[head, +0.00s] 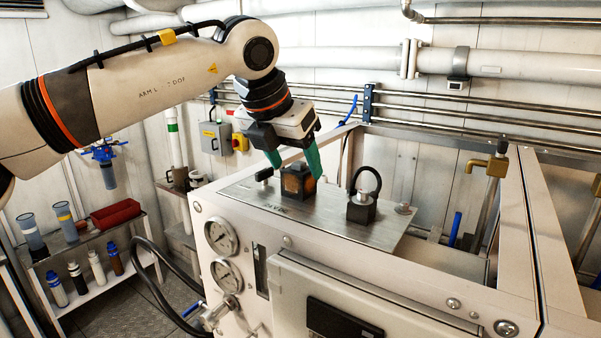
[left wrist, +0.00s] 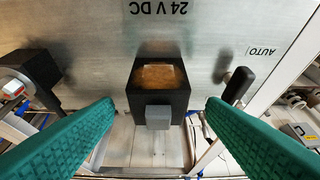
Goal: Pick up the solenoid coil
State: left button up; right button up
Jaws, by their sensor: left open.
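The solenoid coil (head: 293,187) is a small black block with a copper-coloured winding face. It stands on a bare metal plate (head: 235,193) on top of the white machine. In the left wrist view the coil (left wrist: 158,97) sits centrally between the fingers, with a grey connector block on its side and "24 V DC" printed beside it. My left gripper (head: 294,165) is open and empty, its green fingers above and to either side of the coil, with visible gaps in the wrist view. My right gripper is not in view.
A black block with a looped cable (head: 362,208) stands on the plate right of the coil. A black toggle switch (left wrist: 237,84) marked "AUTO" is on the coil's other side. Frame rails and pipes run behind; bare plate lies between these parts.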

aim_at(295, 165)
pick_arm(q)
jog(key=p+x, duration=0.2)
jog(key=x, duration=0.1)
jog(key=shift+s+f, duration=0.1)
jog(key=shift+f, duration=0.35)
jog(key=shift+d, duration=0.1)
jog(key=shift+c, duration=0.7)
jog(key=c, duration=1.1)
jog(key=shift+r, duration=0.1)
jog(key=shift+c, duration=0.2)
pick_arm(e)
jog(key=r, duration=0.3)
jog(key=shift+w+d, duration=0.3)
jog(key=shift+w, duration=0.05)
pick_arm(q)
jog(key=shift+r, duration=0.1)
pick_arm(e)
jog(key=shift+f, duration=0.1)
